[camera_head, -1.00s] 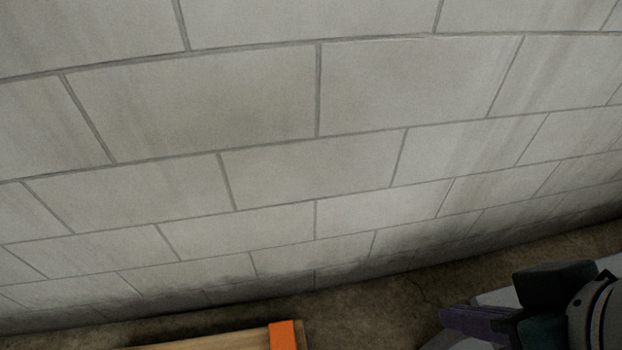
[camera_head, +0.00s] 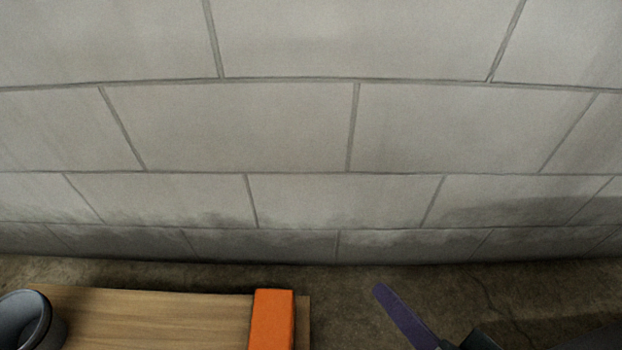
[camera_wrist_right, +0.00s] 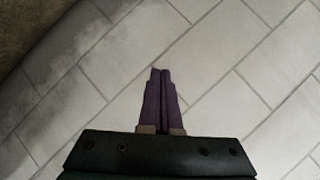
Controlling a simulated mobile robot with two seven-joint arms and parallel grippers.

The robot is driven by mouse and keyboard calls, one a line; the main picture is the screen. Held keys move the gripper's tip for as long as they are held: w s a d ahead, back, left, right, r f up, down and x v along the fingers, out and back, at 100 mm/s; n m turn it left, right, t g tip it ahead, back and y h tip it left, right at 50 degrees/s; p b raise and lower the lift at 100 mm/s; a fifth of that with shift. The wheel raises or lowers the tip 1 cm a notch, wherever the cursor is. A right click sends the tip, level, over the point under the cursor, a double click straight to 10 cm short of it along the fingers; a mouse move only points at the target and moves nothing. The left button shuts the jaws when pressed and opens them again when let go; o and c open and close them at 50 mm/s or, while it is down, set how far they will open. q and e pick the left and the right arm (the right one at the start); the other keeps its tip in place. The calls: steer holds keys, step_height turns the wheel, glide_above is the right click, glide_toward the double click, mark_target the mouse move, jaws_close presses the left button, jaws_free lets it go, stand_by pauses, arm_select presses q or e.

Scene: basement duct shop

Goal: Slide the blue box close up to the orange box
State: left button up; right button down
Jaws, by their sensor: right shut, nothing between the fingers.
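The orange box (camera_head: 272,320) stands near the right end of a wooden surface (camera_head: 160,318) at the bottom of the head view; its lower part is cut off by the frame edge. The blue box is not in view. My right gripper (camera_head: 384,294) is to the right of the orange box, apart from it, past the end of the wooden surface. In the right wrist view its purple fingers (camera_wrist_right: 160,72) are together and empty, with the block wall behind them. My left gripper is not in view.
A grey round container (camera_head: 24,318) stands on the left end of the wooden surface. A block wall (camera_head: 300,130) rises behind. Concrete floor (camera_head: 340,290) shows between the wall and the wooden surface, and to the right.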

steer(key=s+a+f+m+t+y+b, duration=0.1)
steer(key=s+f+m+t+y+b, duration=0.15)
steer(key=f+b, duration=1.05)
steer(key=s+a+f+m+t+y+b, duration=0.1)
steer(key=s+a+f+m+y+b, duration=0.2)
steer(key=f+b, duration=1)
steer(key=d+b+x, duration=0.1)
steer(key=b+x, duration=0.2)
steer(key=x, duration=0.6)
arm_select(q)
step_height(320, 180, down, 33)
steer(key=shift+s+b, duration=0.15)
steer(key=shift+b, duration=0.2)
arm_select(e)
steer(key=shift+n, duration=0.35)
steer(key=s, duration=0.2)
steer(key=s+a, duration=0.1)
steer(key=s, duration=0.1)
steer(key=shift+s+a+f, duration=0.1)
steer(key=shift+a+f, duration=0.05)
steer(key=shift+f, duration=0.1)
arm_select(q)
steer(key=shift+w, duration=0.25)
arm_select(e)
steer(key=shift+w, duration=0.25)
